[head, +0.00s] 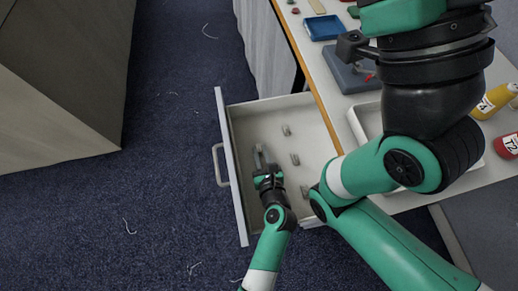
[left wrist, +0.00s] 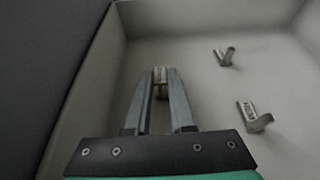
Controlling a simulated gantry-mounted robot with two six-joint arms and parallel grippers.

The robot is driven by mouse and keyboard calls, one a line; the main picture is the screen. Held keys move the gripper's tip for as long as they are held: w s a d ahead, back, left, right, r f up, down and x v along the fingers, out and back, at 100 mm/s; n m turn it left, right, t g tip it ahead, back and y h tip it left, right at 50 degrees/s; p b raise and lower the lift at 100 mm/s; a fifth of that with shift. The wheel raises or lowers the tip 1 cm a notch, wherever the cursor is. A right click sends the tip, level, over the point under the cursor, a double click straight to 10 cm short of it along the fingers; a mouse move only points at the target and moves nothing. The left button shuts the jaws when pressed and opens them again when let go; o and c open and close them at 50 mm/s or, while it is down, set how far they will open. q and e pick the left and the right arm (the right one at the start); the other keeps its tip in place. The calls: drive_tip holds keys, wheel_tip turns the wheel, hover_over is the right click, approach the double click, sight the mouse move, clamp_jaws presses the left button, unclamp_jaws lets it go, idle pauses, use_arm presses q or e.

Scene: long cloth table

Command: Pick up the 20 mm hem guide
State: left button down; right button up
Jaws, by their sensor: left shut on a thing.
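My left gripper (head: 259,155) reaches down into the open drawer (head: 234,150), near its front panel. Its two fingers are shut on a small metal hem guide (left wrist: 160,74), which shows between the fingertips in the left wrist view. The marking on this guide is too small to read. Other small metal guides lie loose on the drawer floor: one (head: 286,130) toward the far end, one (head: 295,159) in the middle and one (head: 305,191) nearer. In the left wrist view, two guides (left wrist: 225,56) (left wrist: 253,116) lie right of the fingers. My right gripper is not visible.
The drawer walls stand close around my left gripper. The white table carries a tray (head: 354,126), a blue dish (head: 322,28), a yellow bottle (head: 493,101) and a red-labelled container (head: 508,146). A grey cabinet (head: 55,100) stands at left, with carpet between.

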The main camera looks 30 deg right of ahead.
use_arm(q)
wheel_tip(320, 180, up, 10)
drive_tip(key=p, duration=0.7)
